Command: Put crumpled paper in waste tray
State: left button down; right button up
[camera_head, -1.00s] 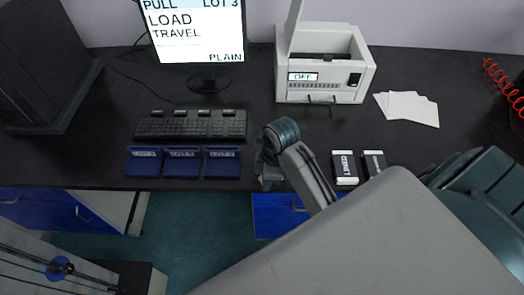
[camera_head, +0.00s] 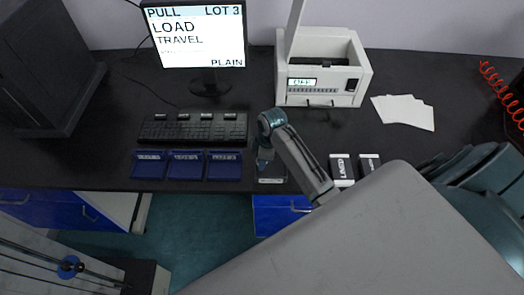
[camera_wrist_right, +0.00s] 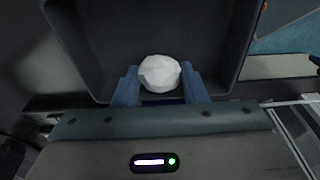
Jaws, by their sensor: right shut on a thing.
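The crumpled paper (camera_wrist_right: 160,73) is a small white wad between the two blue fingers of my right gripper (camera_wrist_right: 160,88) in the right wrist view. The fingers press on it from both sides. The paper shows in front of the inside of a dark grey open tray (camera_wrist_right: 210,25); how far it is from the tray floor I cannot tell. In the head view my right gripper (camera_head: 270,172) points down near the table's front edge, and its fingers and the paper are hidden there. I cannot make out the tray in the head view. My left gripper is not in view.
Three blue lot trays (camera_head: 186,165) and a keyboard (camera_head: 194,127) are left of my right gripper. Two small black-and-white boxes (camera_head: 342,169) lie to its right. A white instrument (camera_head: 320,85) with a raised lid, white sheets (camera_head: 404,112) and a monitor (camera_head: 200,40) stand behind.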

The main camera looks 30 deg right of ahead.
jog(key=shift+f, duration=0.1)
jog(key=o, duration=0.9)
jog(key=shift+o, duration=0.2)
jog(key=r+b, duration=0.1)
jog(key=r, duration=0.5)
jog(key=d+r+b, duration=0.1)
jog(key=r, duration=0.2)
jog(key=shift+s+d+b, duration=0.1)
jog(key=shift+s+b, duration=0.2)
jog(key=shift+b, duration=0.05)
jog(key=shift+s+d+r+p, duration=0.1)
jog(key=shift+r+p, duration=0.1)
jog(key=shift+r, duration=0.6)
jog(key=shift+s+d+r+p, duration=0.1)
jog(key=shift+r+p, duration=0.1)
jog(key=shift+r, duration=0.55)
